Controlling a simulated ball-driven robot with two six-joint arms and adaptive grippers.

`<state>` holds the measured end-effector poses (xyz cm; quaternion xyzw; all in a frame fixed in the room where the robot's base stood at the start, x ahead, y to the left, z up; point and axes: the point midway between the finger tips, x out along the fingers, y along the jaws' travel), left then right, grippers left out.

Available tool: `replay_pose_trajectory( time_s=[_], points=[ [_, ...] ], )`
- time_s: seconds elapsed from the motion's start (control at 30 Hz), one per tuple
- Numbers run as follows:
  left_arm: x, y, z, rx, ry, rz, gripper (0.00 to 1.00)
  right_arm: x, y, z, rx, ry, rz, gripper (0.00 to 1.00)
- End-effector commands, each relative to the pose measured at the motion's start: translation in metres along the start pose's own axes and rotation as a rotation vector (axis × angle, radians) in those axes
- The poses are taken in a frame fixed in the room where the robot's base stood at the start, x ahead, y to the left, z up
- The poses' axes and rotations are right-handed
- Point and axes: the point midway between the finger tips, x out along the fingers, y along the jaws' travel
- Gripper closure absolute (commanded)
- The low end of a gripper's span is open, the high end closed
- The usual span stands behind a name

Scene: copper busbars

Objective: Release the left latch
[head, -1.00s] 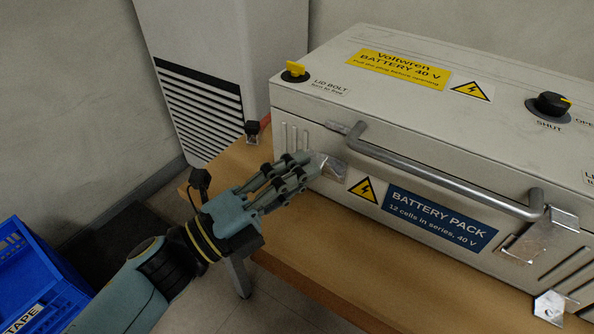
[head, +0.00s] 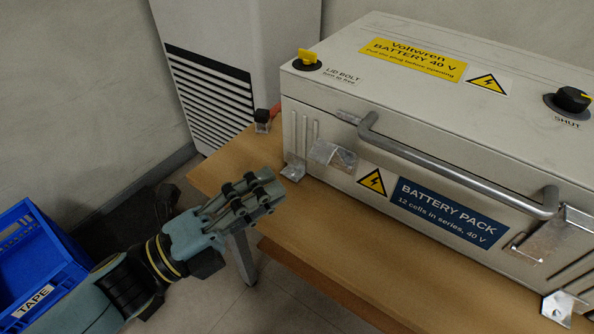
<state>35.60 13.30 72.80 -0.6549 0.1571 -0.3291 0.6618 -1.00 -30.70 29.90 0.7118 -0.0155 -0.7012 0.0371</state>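The left latch (head: 333,155) is a bare metal plate on the front face of the pale battery box (head: 300,140), near its left end. It juts out from the face at a tilt. My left gripper (head: 275,188) is lower and to the left of the latch, apart from it, over the table's front left edge. Its fingers lie close together with nothing seen between them. The right latch (head: 545,238) lies against the front face near the right edge, with a metal loop. My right gripper is not in view.
A grey bar handle (head: 450,175) crosses the box front between the latches. A yellow lid bolt knob (head: 307,58) and a black knob (head: 572,99) sit on the lid. The wooden table (head: 310,225) has a clear front strip. A blue crate (head: 35,255) stands lower left.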

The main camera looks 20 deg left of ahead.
Motion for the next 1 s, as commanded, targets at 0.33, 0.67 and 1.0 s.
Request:
replay_pose_trajectory(
  time_s=[0.33, 0.67, 1.0],
  points=[
    [-0.047, 0.001, 0.0, -0.001, 0.001, 0.001, 0.72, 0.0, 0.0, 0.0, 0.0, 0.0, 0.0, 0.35],
    [-0.049, 0.0, 0.0, -0.001, 0.0, 0.0, 0.79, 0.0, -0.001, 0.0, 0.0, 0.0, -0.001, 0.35],
    [-0.05, 0.021, 0.027, -0.088, -0.129, 0.097, 1.0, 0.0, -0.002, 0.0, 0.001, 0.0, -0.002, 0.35]
  ],
)
